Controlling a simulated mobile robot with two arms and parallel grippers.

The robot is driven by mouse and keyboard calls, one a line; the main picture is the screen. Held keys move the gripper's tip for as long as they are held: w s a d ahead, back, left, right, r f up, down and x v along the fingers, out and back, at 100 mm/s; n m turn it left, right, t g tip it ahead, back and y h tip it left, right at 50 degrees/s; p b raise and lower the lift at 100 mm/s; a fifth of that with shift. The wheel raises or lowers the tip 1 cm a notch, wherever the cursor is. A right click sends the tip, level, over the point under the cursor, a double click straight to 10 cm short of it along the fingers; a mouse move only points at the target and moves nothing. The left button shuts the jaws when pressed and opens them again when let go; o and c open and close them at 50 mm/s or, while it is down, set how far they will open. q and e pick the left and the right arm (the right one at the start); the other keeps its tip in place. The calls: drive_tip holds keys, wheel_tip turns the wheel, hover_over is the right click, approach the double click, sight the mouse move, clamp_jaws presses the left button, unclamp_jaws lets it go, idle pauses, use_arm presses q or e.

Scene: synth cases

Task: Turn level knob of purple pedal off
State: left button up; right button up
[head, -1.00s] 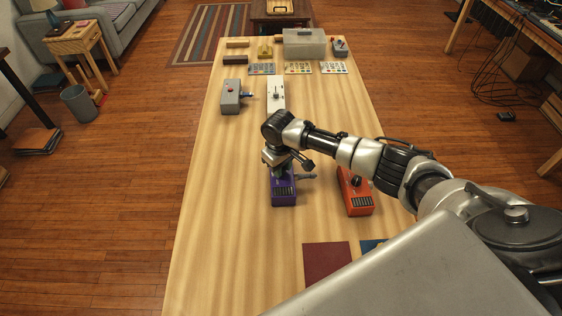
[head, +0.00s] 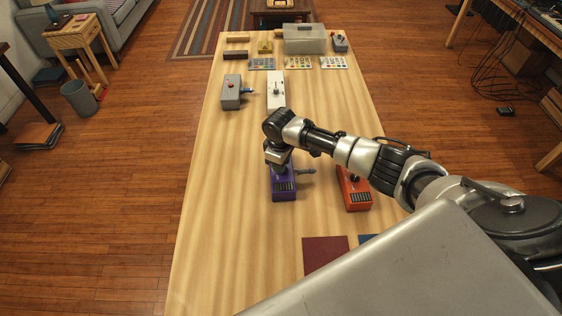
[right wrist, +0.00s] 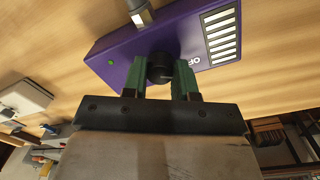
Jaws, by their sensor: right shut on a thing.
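The purple pedal (head: 285,190) stands on the wooden table in the head view, under my right wrist. In the right wrist view the purple pedal (right wrist: 115,52) shows a black round knob (right wrist: 160,68), partly printed lettering beginning "OF" beside it, a striped white panel and a small lit green light. My right gripper (right wrist: 159,80) has its green-padded fingers on either side of the knob and is shut on it. In the head view the right gripper (head: 279,166) hides the knob. My left gripper is in no view.
An orange pedal (head: 355,190) stands to the right of the purple one. A white pedal (head: 276,93) and a grey pedal (head: 231,95) stand further back. A grey plug (head: 305,172) sticks out of the purple pedal's right side. The table's left side is clear.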

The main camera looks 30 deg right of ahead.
drive_tip(key=o, duration=0.9)
drive_tip(key=shift+o, duration=0.2)
wheel_tip(320, 180, up, 11)
drive_tip(key=shift+a, duration=0.15)
drive_tip(key=shift+s+f, duration=0.1)
drive_tip(key=shift+s, duration=0.05)
